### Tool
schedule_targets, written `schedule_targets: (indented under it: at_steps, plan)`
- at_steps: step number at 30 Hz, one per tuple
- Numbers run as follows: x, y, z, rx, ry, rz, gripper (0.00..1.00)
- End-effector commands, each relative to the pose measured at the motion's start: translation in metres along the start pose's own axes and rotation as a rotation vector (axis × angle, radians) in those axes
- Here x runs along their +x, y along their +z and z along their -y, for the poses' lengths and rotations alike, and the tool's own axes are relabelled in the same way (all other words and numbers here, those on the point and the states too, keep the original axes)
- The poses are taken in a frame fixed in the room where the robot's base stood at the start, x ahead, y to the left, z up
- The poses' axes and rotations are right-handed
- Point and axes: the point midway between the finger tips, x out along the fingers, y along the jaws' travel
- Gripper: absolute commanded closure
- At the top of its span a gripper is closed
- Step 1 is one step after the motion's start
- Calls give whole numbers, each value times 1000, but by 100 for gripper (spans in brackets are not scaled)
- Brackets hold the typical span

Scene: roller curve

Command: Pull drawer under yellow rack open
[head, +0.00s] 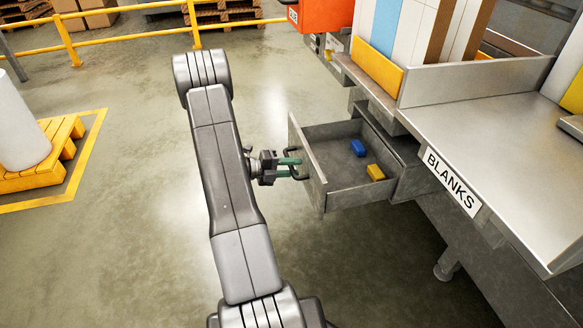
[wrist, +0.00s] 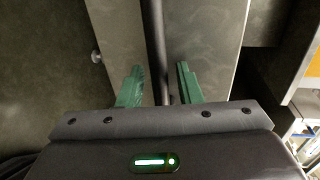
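The grey metal drawer (head: 340,198) stands pulled out from the bench, below the yellow-fronted rack (head: 377,68). It holds a blue block (head: 357,147) and a yellow block (head: 376,172). Its dark bar handle (head: 293,164) is on the front panel, facing my arm. My gripper (head: 289,168) is at this handle. In the wrist view, the handle bar (wrist: 156,50) runs between the two green fingers of my gripper (wrist: 159,85). The fingers are apart, with a visible gap beside the bar, so they are around it but not clamped on it.
The bench with a BLANKS label (head: 452,180) is on the right. An orange box (head: 325,15) is at the back. A yellow pallet (head: 45,160) with a white cylinder is at the left, and a yellow rail (head: 140,38) is behind. Floor left of the drawer is clear.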

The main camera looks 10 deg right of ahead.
Motion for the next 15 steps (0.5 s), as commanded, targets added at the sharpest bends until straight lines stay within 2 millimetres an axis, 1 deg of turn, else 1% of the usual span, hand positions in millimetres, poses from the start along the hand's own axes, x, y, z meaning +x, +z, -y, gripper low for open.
schedule_targets:
  at_steps: [5, 8, 11, 15]
  plan:
    - [-2, 0, 0, 0, 0, 1, 68]
    - [-11, 1, 1, 0, 0, 2, 68]
    - [-27, 1, 2, -1, 1, 5, 68]
    - [-58, 1, 2, 0, 0, 6, 68]
